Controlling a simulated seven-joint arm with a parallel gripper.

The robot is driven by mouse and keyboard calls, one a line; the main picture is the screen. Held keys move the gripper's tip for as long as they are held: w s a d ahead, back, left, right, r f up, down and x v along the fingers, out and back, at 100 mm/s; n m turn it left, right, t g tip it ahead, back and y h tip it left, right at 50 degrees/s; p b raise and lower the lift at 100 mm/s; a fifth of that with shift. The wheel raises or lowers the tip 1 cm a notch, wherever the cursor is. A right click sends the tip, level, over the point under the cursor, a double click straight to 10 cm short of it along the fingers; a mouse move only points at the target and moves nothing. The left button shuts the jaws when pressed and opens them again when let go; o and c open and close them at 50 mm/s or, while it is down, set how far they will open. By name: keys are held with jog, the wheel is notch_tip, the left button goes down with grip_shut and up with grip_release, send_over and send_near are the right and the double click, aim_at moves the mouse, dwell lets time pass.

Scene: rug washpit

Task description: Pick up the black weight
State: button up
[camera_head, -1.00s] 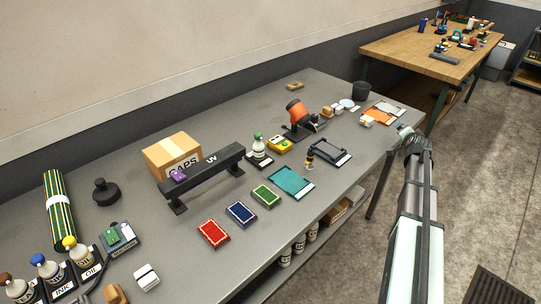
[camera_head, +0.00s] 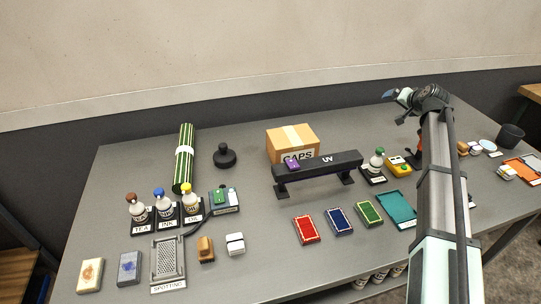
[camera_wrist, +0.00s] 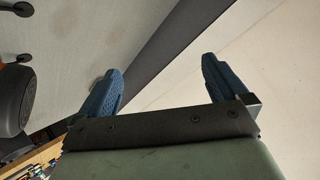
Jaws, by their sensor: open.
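The black weight (camera_head: 224,156) is a round dark disc with a knob on top. It stands upright on the grey table in the head view, left of the cardboard box and right of the green striped roll. My gripper (camera_head: 390,94) is raised over the right rear part of the table, far to the right of the weight. In the wrist view, my gripper's two blue fingers (camera_wrist: 158,85) are spread apart with nothing between them. I cannot make out the weight in the wrist view.
The cardboard box (camera_head: 293,141) and the black UV bar (camera_head: 318,172) stand between my arm and the weight. The green striped roll (camera_head: 184,160) lies left of the weight. Several labelled bottles (camera_head: 164,203) stand in front. The table is clear behind the weight.

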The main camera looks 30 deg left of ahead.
jog(key=s+a+f+n+g, duration=0.1)
jog(key=s+a+n+g, duration=0.3)
jog(key=a, duration=1.1)
jog(key=n+g+h, duration=0.5)
jog(key=n+h, duration=0.1)
jog(key=n, duration=0.3)
send_over(224, 152)
jog(key=shift+w+a+f, duration=0.2)
jog(key=shift+w+f, duration=0.2)
notch_tip(224, 152, down, 8)
jog(key=shift+r, duration=0.15)
jog(key=shift+a+f, duration=0.15)
jog(key=shift+f, duration=1.2)
jog(key=shift+a+f, duration=0.1)
jog(key=shift+f, duration=1.2)
jog(key=shift+c, duration=0.4)
